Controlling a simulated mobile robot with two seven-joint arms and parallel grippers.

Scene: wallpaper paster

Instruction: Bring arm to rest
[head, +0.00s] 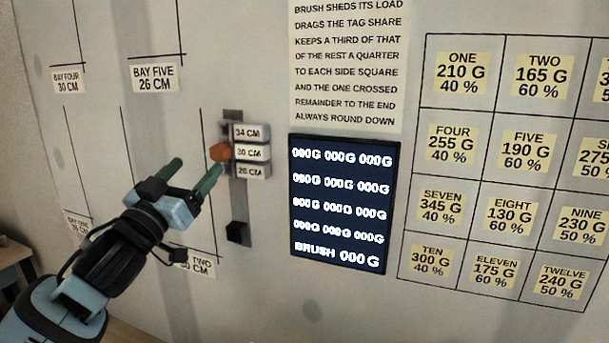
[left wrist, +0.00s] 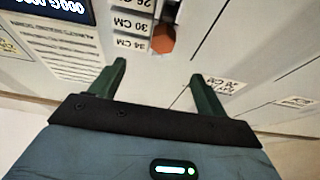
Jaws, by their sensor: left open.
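My left gripper (head: 192,172) is open, with its two dark green fingers apart and nothing between them. In the head view it is in front of the wall panel, just left of an orange knob (head: 220,152) on a dark vertical slider strip (head: 237,205). In the left wrist view the open left gripper (left wrist: 154,95) points toward the panel, and the orange knob (left wrist: 163,39) is ahead of the fingertips, apart from them. The knob is beside the 30 CM label (head: 247,152), between the 34 CM and 26 CM labels. My right gripper is not in view.
A dark screen (head: 340,205) with zero readings is right of the slider, below a text sheet (head: 346,65). A grid of numbered weight tags (head: 530,142) is further right. Bay labels (head: 154,77) mark the left wall. A small table (head: 15,255) stands at far left.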

